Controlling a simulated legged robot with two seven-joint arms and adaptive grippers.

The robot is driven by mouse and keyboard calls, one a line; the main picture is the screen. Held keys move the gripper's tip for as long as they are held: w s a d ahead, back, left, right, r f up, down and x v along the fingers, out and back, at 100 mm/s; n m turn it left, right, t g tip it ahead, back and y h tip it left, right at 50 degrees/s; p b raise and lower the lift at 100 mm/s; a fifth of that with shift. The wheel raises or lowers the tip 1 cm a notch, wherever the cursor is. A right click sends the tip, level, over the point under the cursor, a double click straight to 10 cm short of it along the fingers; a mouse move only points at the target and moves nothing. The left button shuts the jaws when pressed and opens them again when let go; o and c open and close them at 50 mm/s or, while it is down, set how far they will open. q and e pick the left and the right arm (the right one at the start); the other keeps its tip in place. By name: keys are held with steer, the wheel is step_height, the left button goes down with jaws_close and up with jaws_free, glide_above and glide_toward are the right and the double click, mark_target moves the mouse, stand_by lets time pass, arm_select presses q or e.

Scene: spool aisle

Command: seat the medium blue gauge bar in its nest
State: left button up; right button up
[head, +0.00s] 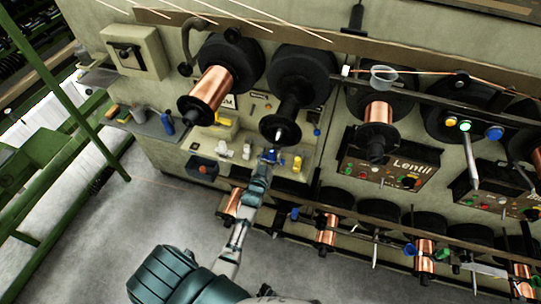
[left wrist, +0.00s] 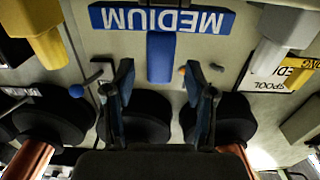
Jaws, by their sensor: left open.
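In the left wrist view a blue bar (left wrist: 160,57) shows against the pale surface, touching or close to the edge of a blue sign (left wrist: 162,18) lettered MEDIUM, which appears upside down. My left gripper (left wrist: 160,90) is open and empty, one finger on either side of the bar's line, with a gap beside each. In the head view my left gripper (head: 271,154) is at the small pale station on the machine front and hides part of it. I cannot tell whether the bar is fully down in a nest. My right gripper is not in view.
A yellow block (left wrist: 45,38) and a pale block (left wrist: 280,40) flank the bar. Dark spools stand close by the fingers. Another blue piece (head: 167,122) stands on a side shelf (head: 145,125) at left. Copper spools (head: 210,90) jut from the machine. The floor in front is clear.

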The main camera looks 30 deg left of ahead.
arm_select(q)
steer(key=v, duration=1.2)
steer(key=shift+f, duration=0.1)
